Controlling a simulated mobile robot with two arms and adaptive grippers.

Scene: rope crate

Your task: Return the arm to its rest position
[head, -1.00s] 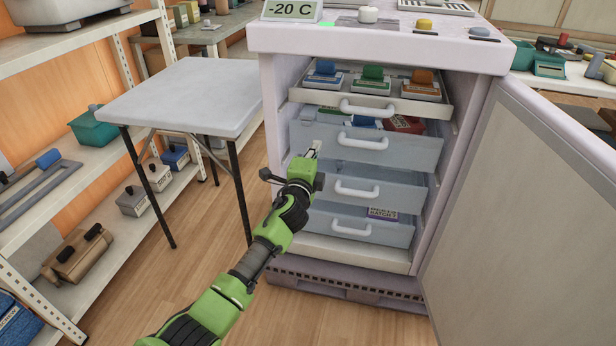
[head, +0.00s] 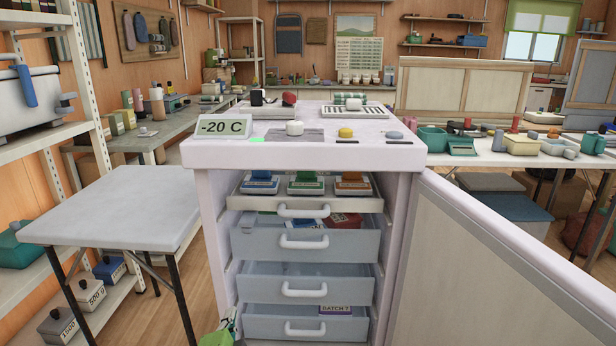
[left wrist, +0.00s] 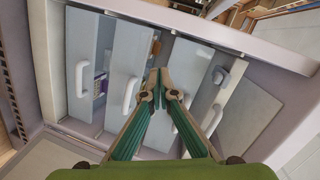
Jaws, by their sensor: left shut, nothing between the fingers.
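My left gripper (head: 231,318) shows only in part at the bottom edge of the head view, in front of the freezer's lower drawers. In the left wrist view my left gripper (left wrist: 159,76) has its two fingertips together, with nothing between them. Behind the fingertips are the freezer drawers (left wrist: 131,62) with their white handles, apart from the fingers as far as I can tell. The rest of my left arm is out of the head view. My right gripper is in neither view.
The freezer (head: 300,155) stands open, its door (head: 500,265) swung to the right. Its upper drawers (head: 345,243) hold colored boxes; a lower one holds a purple box (head: 336,309). A small grey table (head: 110,205) is at left, beside shelving (head: 92,90).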

